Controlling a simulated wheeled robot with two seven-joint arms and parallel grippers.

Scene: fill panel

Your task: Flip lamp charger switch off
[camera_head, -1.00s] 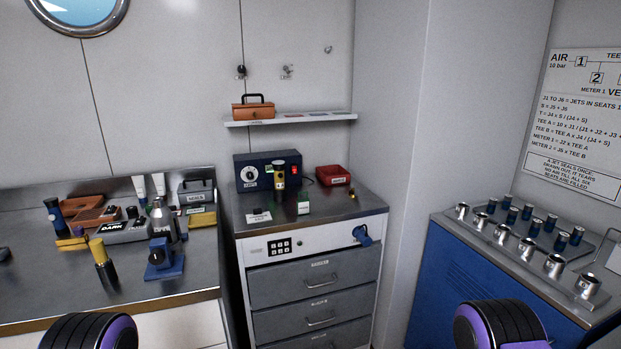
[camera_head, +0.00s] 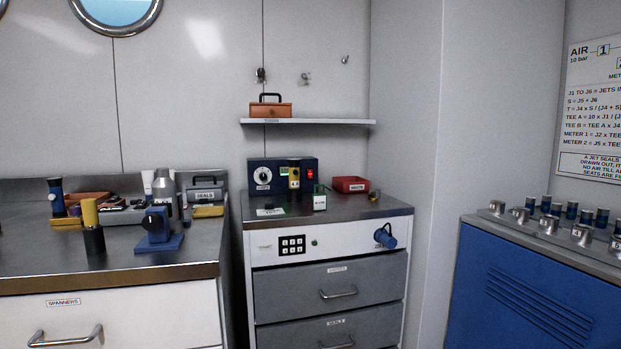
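The lamp charger appears to be the dark blue box (camera_head: 283,177) at the back of the steel-topped drawer cabinet. Any label on the charger is too small to read. Neither of my grippers is in view.
The drawer cabinet's top (camera_head: 380,208) also bears a red tray (camera_head: 351,184) and a white-labelled item (camera_head: 320,199). A blue handle (camera_head: 385,236) juts from its front. Left is a cluttered bench (camera_head: 150,262); right is a blue cabinet (camera_head: 510,290).

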